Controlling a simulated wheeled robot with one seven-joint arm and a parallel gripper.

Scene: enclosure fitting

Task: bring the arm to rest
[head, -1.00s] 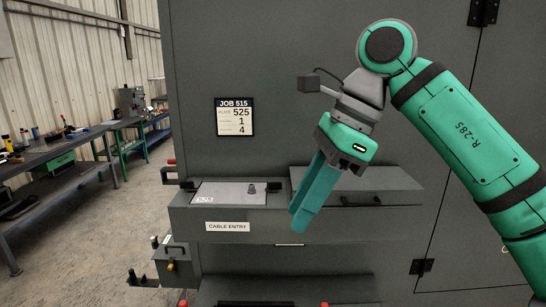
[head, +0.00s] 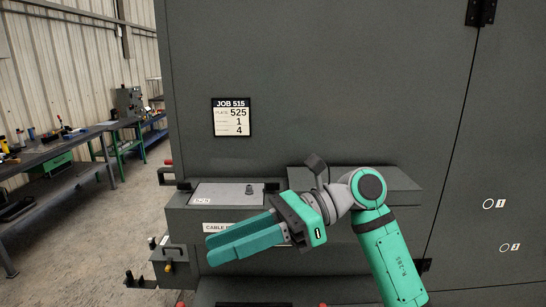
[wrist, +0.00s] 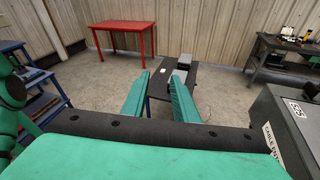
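My gripper (head: 210,249) is in front of the cable entry box (head: 180,222) in the head view, with its fingers pointing left. Its two green fingers are parted with nothing between them, as the wrist view also shows (wrist: 160,76). My arm is folded low, its elbow to the right of the gripper. The gripper hides part of the "CABLE ENTRY" label (head: 217,228). It seems clear of the box, but the exact gap cannot be told.
A grey plate (head: 222,194) with a dark knob lies on the box top. A job sign (head: 231,117) is on the cabinet (head: 350,80). Workbenches (head: 60,150) stand at left. The wrist view shows a red table (wrist: 122,28) and a dark table (wrist: 205,82) ahead.

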